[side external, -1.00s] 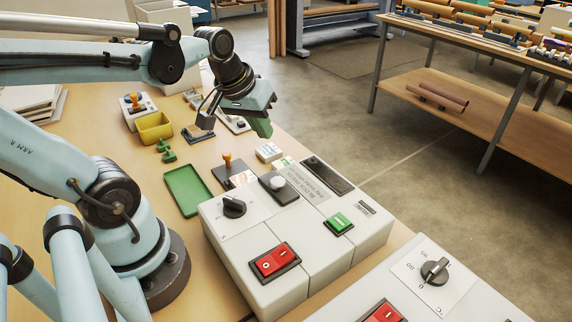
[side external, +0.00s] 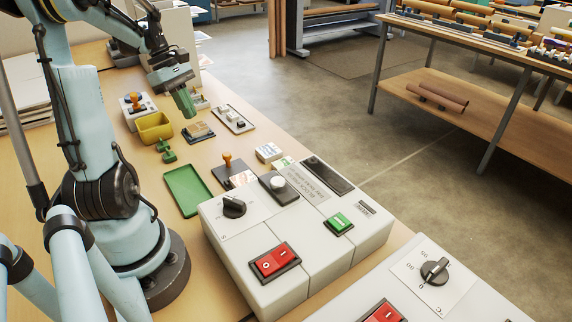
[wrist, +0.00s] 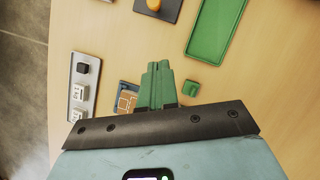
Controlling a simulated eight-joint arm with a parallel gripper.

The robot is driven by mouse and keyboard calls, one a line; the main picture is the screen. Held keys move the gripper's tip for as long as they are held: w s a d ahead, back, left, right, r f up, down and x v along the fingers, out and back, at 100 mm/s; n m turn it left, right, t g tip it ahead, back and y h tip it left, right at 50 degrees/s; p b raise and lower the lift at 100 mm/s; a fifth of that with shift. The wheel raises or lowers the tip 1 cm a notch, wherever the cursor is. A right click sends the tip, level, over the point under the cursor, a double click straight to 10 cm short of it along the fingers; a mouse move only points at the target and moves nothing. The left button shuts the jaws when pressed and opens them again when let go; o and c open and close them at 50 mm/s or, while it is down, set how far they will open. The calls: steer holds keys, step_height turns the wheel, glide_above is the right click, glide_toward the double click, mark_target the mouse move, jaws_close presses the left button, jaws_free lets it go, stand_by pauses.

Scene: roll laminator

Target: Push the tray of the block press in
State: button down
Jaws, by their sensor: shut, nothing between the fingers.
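The block press (side external: 335,262) is a pale grey machine at the front, with red and green switches, a black knob and a printed label. A dark flat plate (side external: 222,181) lies at its far side, with an orange-handled piece (side external: 228,160) on or beside it; I cannot tell whether this plate is the press's tray. The orange piece shows at the top of the wrist view (wrist: 154,5). My gripper (side external: 187,104) has green fingers, shut and empty, pointing down well beyond the press. The fingers also show in the wrist view (wrist: 158,80).
A green shallow tray (side external: 187,192), a yellow bin (side external: 154,128), a small green piece (side external: 166,151) and a tray of small blocks (side external: 233,119) lie on the wooden table. A second grey machine (side external: 400,285) is at front right. Bare wood surrounds the green tray.

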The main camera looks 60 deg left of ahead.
steer(key=x, duration=0.8)
steer(key=shift+f, duration=0.1)
steer(key=d, duration=0.1)
steer(key=w+d, duration=0.1)
steer(key=d, duration=0.1)
steer(key=shift+w+f, duration=0.15)
steer(key=shift+w, duration=0.05)
steer(key=shift+w+d, duration=0.25)
steer(key=shift+d, duration=0.15)
steer(key=d, duration=1.2)
steer(key=shift+d, duration=0.15)
